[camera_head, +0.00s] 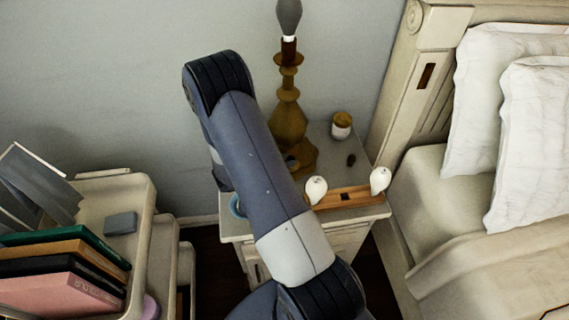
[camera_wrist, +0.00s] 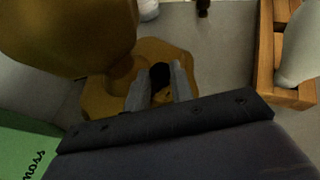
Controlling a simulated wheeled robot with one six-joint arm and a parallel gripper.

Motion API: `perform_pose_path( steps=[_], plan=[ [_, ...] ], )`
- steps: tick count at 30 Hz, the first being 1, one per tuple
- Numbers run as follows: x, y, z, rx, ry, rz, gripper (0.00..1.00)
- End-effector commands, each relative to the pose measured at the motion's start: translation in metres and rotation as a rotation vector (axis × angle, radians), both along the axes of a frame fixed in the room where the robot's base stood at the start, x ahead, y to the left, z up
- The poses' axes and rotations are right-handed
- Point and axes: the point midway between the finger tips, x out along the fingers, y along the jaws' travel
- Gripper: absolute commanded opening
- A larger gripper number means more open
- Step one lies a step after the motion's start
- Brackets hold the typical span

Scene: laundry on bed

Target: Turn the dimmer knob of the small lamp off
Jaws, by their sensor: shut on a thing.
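The small lamp (camera_head: 288,118) has a turned amber-brown body and a grey bulb-shaped top, and stands upright on the nightstand. In the wrist view its rounded body (camera_wrist: 70,32) fills the upper left, above a scalloped base. The dark dimmer knob (camera_wrist: 160,74) sits at that base. My gripper (camera_wrist: 160,88) has its two grey fingers around the knob, shut on it. In the head view my arm comes down in front of the lamp, and the fingers are mostly hidden behind it.
A wooden tray (camera_head: 345,197) with two white rounded items lies at the nightstand's front. A jar (camera_head: 341,126) and a small dark object (camera_head: 351,160) are right of the lamp. A green item (camera_wrist: 28,150) lies lower left in the wrist view. The bed is at right.

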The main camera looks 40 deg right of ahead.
Motion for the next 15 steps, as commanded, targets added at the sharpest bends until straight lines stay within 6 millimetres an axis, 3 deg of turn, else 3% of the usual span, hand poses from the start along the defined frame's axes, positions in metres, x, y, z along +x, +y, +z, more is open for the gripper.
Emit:
perform_pose_path(
  steps=[15],
  plan=[
    [-0.0123,-0.0042,-0.0067,-0.001,-0.003,0.453,0.0]
  ],
)
